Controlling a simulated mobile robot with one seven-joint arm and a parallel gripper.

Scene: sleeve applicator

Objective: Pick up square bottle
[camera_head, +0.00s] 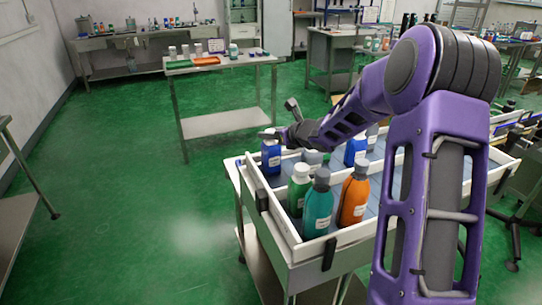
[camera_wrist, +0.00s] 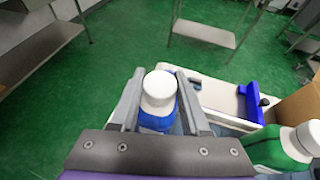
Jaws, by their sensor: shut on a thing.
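A blue bottle with a white cap (camera_head: 271,157) stands upright at the far left corner of the white tray (camera_head: 287,222) in the head view. My gripper (camera_head: 272,135) is at the bottle's top, its fingers on either side. In the wrist view the same bottle (camera_wrist: 157,118) sits between the two grey fingers, which are shut on it. Its lower part is hidden by the gripper's body, and I cannot tell whether its body is square.
In the tray stand a green bottle (camera_head: 298,190), a teal bottle (camera_head: 318,207), an orange bottle (camera_head: 353,198) and another blue bottle (camera_head: 355,151). A side table (camera_head: 222,63) with small bottles stands behind. The green floor to the left is clear.

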